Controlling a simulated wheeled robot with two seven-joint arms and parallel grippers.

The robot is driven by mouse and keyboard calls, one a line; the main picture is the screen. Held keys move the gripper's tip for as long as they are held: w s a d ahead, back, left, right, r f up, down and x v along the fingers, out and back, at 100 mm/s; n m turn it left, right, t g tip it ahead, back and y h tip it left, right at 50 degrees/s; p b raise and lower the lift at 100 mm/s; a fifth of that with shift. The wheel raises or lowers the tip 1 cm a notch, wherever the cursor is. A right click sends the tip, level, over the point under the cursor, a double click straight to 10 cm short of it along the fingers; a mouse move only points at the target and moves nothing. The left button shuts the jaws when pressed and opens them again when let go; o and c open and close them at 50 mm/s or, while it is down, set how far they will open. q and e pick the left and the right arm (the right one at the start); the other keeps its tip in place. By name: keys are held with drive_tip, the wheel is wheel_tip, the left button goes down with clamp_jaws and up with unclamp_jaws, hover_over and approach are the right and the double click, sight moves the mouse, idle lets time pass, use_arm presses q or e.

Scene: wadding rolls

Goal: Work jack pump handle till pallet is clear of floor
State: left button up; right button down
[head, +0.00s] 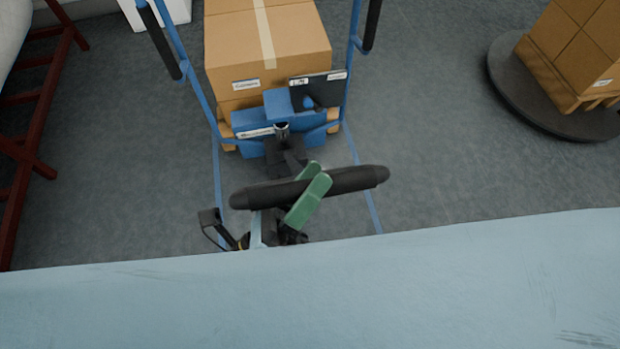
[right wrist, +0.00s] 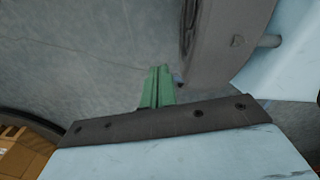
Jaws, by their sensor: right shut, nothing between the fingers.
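The blue pallet jack (head: 255,146) stands upper middle in the head view, with a black crossbar handle (head: 352,180) towards me. My right gripper (right wrist: 159,72) is shut and empty over bare floor in the right wrist view.
A round dark turntable (head: 514,92) with stacked cartons (head: 572,52) stands at upper right; its edge also shows in the right wrist view (right wrist: 25,115). A red frame (head: 38,130) stands at left. Grey floor is clear between the jack and both.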

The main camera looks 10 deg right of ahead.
use_arm(q)
drive_tip(key=shift+s+r, duration=0.1)
use_arm(e)
drive_tip(key=shift+s+a, duration=0.1)
drive_tip(key=shift+a, duration=0.15)
drive_tip(key=shift+s, duration=0.1)
use_arm(q)
drive_tip(key=shift+s+a, duration=0.1)
drive_tip(key=b+v, duration=0.1)
drive_tip(key=v, duration=1.2)
drive_tip(key=shift+b, duration=0.3)
use_arm(e)
drive_tip(key=shift+w+d+f, duration=0.3)
drive_tip(key=shift+w+d, duration=0.1)
drive_tip(key=shift+w, duration=0.1)
drive_tip(key=shift+w+d+f, duration=0.25)
drive_tip(key=shift+w+d, duration=0.1)
drive_tip(key=shift+w, duration=0.1)
drive_tip(key=shift+s, duration=0.2)
